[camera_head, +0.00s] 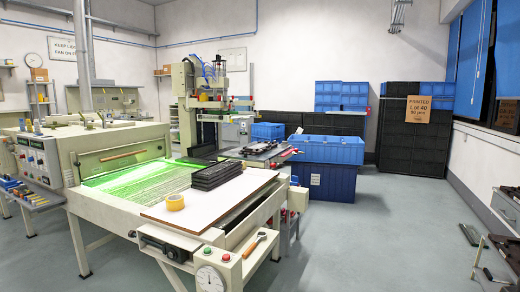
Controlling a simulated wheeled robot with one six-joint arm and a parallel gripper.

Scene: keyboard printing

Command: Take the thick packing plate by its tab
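I cannot pick out the thick packing plate or its tab in the head view. Dark flat pieces (470,234) lie at the lower right edge, too cut off to tell what they are. More dark flat items (262,148) lie on a table behind the green-lit machine; I cannot tell whether any is a plate. My gripper is not in view.
A cream machine (120,138) with a green-lit bed fills the left. Its white board (218,203) bears a stack of black keyboards (216,174) and a yellow tape roll (175,202). Blue crates (330,151) stand behind.

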